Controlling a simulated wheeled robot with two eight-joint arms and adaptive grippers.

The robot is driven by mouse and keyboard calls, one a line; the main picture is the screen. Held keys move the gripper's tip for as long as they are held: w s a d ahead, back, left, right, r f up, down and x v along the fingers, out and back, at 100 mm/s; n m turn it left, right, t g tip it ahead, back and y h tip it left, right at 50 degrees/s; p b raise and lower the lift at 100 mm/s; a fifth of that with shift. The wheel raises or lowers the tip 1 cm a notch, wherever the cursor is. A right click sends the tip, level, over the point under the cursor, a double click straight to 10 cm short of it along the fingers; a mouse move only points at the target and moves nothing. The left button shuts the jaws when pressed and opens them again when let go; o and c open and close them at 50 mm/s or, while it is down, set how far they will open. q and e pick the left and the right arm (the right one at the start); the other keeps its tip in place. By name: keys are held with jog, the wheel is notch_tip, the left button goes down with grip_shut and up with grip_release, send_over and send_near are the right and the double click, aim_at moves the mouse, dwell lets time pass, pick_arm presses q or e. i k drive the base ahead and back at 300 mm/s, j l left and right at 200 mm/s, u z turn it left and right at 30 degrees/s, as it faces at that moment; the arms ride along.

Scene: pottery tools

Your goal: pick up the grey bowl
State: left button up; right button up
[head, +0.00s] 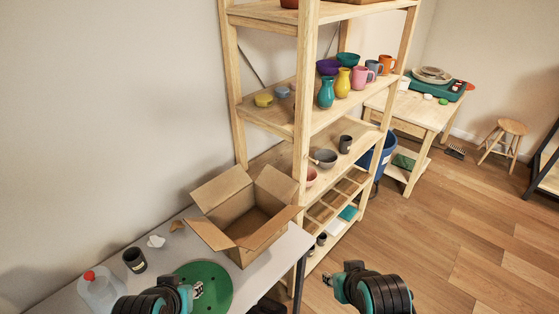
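The grey bowl (326,158) sits upright on the middle shelf of the wooden rack, left of a dark grey mug (345,144). A post of the rack stands close to its left side. My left gripper (199,289) is low in the view, over the green disc on the near table. My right gripper (327,279) is low in the view, over the floor right of the table. Both grippers are well apart from the bowl. Their fingers are small and partly turned away, so I cannot tell how far they are open.
The wooden rack (302,95) also holds vases, mugs and other bowls. An open cardboard box (239,245) stands on the near table, beside the green disc (215,275), a dark cup (135,260) and a clear bottle (98,290).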

aim_at(327, 158)
jog(key=i+l+u, duration=0.15)
jog(key=l+u, duration=0.15)
jog(key=i+l+u, duration=0.15)
jog(key=l+u, duration=0.2)
jog(key=l, duration=0.2)
jog(key=l+u, duration=0.3)
jog(key=l, duration=0.15)
jog(key=i+l, duration=0.1)
jog(key=l, duration=1.25)
jog(key=i+l, duration=0.15)
jog(key=l, duration=1.2)
jog(key=i+l, duration=0.15)
jog(key=l, duration=0.5)
jog(key=i+l, duration=0.1)
jog(key=l, duration=0.6)
